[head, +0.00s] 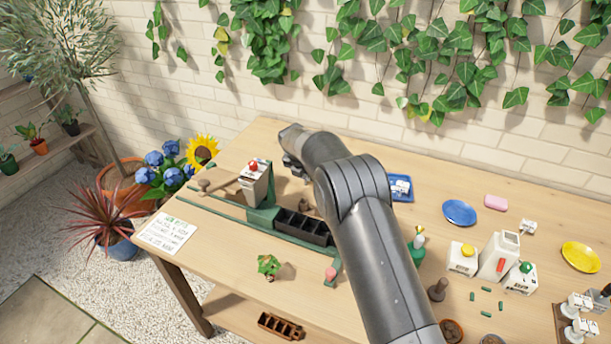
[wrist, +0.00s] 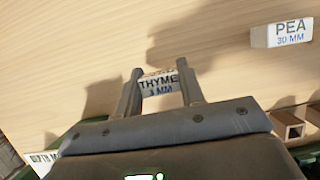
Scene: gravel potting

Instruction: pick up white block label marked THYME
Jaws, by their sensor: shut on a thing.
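The white block label (wrist: 159,86) reading THYME 3 MM sits between the two fingers of my gripper (wrist: 160,72) in the wrist view. The fingers are shut on its two ends, and its printed face points toward the camera. Wood tabletop shows beyond the block, with broad shadows on it; its height over the table is hard to tell.
A white PEA 30 MM block (wrist: 283,34) lies at the upper right. Another lettered white block (wrist: 46,160) is partly cut off at lower left. In the head view, a black cell tray (head: 302,227), a blue tray (head: 402,195) and a blue plate (head: 459,212) stand around my arm.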

